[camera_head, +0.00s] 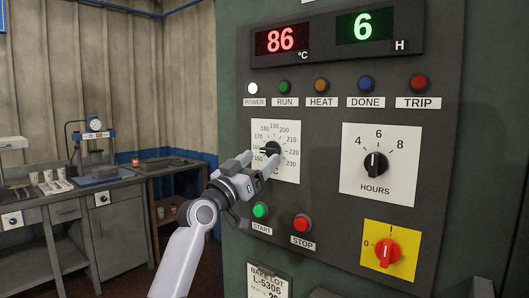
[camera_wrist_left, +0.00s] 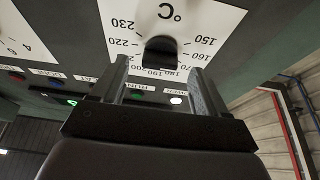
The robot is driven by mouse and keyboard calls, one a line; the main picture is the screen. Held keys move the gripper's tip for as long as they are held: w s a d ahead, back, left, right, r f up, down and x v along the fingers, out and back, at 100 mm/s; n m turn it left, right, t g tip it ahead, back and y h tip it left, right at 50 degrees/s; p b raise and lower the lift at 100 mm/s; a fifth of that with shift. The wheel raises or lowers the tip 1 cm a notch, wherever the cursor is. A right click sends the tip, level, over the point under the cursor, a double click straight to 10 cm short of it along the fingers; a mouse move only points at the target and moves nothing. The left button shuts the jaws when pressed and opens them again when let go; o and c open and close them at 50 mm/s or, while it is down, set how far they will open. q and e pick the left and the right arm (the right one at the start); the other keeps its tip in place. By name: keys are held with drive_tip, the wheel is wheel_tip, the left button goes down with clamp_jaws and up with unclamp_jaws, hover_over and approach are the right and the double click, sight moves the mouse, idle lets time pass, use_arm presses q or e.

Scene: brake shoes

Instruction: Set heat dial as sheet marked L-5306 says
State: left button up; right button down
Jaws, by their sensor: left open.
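The heat dial (camera_head: 272,147) is a black knob on a white plate marked about 150 to 230 °C. It also shows upside down in the left wrist view (camera_wrist_left: 160,50). My left gripper (camera_head: 259,158) is open at the dial, with a finger on either side of the knob; I cannot tell whether they touch it. The fingers also show in the wrist view (camera_wrist_left: 161,72). They hide part of the scale, and I cannot read the dial's setting surely. The sheet marked L-5306 (camera_head: 267,282) is below on the green cabinet, its lower part cut off by the frame.
The panel shows 86 °C (camera_head: 281,40) and 6 H (camera_head: 365,26). The POWER lamp (camera_head: 252,88) is lit white. The HOURS dial (camera_head: 375,164), green START button (camera_head: 260,210), red STOP button (camera_head: 302,223) and red switch (camera_head: 381,252) are nearby. A workbench (camera_head: 115,215) stands at the left.

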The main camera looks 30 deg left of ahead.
sight(270, 150)
use_arm(q)
drive_tip(key=shift+p+x, duration=0.3)
drive_tip(key=shift+x, duration=1.25)
